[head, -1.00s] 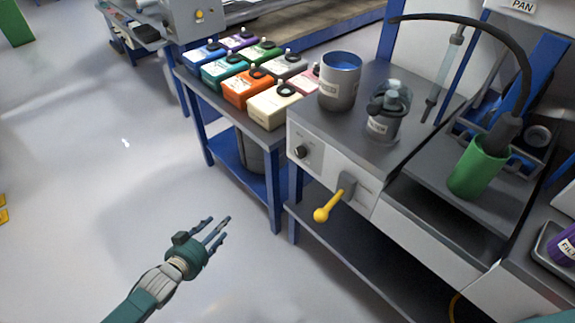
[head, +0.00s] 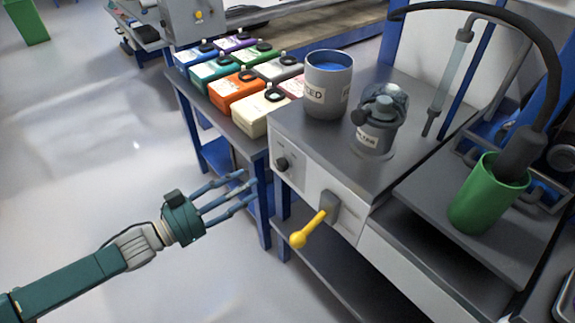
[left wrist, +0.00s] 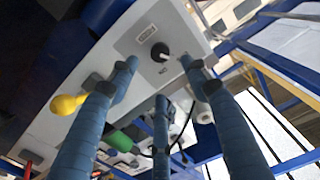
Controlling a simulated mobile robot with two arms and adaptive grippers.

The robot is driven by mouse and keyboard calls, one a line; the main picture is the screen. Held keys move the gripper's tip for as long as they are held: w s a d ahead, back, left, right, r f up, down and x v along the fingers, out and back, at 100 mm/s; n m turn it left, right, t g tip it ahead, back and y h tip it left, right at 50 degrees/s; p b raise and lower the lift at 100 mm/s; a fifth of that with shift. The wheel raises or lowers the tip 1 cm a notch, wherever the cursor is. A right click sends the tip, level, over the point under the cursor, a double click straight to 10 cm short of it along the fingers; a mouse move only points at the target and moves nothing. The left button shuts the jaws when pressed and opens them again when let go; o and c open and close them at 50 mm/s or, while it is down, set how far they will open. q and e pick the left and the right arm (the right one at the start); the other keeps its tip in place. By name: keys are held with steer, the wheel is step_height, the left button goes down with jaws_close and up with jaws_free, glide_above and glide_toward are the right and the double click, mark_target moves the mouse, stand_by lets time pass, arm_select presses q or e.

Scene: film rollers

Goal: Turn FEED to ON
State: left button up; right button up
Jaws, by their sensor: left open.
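A black round knob (head: 282,163) sits on the white front panel (head: 309,188) of the bench unit. In the left wrist view the knob (left wrist: 160,51) has a small label on either side, and one appears to read ON. The exact knob angle is hard to tell. My left gripper (head: 247,190) is open and empty, its fingers pointing at the panel, just left of and below the knob, apart from it. In the left wrist view the left gripper's fingers (left wrist: 160,72) spread around the line to the knob. My right gripper is not in view.
A yellow-ended lever (head: 308,230) juts from the panel, right of and below the knob. A grey pot (head: 324,99) and a lidded jar (head: 374,138) stand on top. A green cup (head: 478,205) is at right. Coloured boxes (head: 235,90) fill the left table.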

mark_target(278, 167)
arm_select(q)
steer(key=x, duration=1)
steer(key=shift+w+b, duration=0.1)
steer(key=shift+b, duration=0.25)
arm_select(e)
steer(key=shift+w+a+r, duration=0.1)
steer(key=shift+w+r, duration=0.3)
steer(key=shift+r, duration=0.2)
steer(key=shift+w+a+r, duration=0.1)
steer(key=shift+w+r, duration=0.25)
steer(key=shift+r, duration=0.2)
